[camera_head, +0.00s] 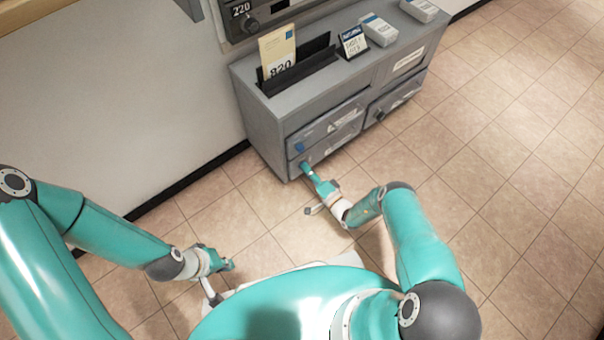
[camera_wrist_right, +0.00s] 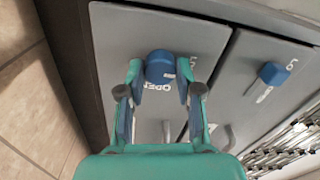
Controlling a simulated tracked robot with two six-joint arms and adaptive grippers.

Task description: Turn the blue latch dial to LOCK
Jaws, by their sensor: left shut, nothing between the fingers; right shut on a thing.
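A blue dial (camera_wrist_right: 160,67) sits on a grey door panel, between the fingertips of my right gripper (camera_wrist_right: 160,76) in the right wrist view. The fingers are shut on it. The word OPEN is printed on the panel beside the dial; other lettering by the right finger is partly hidden. In the head view my right gripper (camera_head: 306,168) reaches the lower left front of the grey cabinet and hides most of that dial. My left gripper (camera_head: 230,266) is shut and empty, low over the floor, away from the cabinet.
A second blue dial (camera_wrist_right: 273,73) is on the neighbouring panel; it also shows in the head view (camera_head: 299,147), above my right gripper. The cabinet top (camera_head: 340,71) carries an envelope marked 820 (camera_head: 277,50), a small sign (camera_head: 353,41) and boxes (camera_head: 379,30). The tiled floor is clear.

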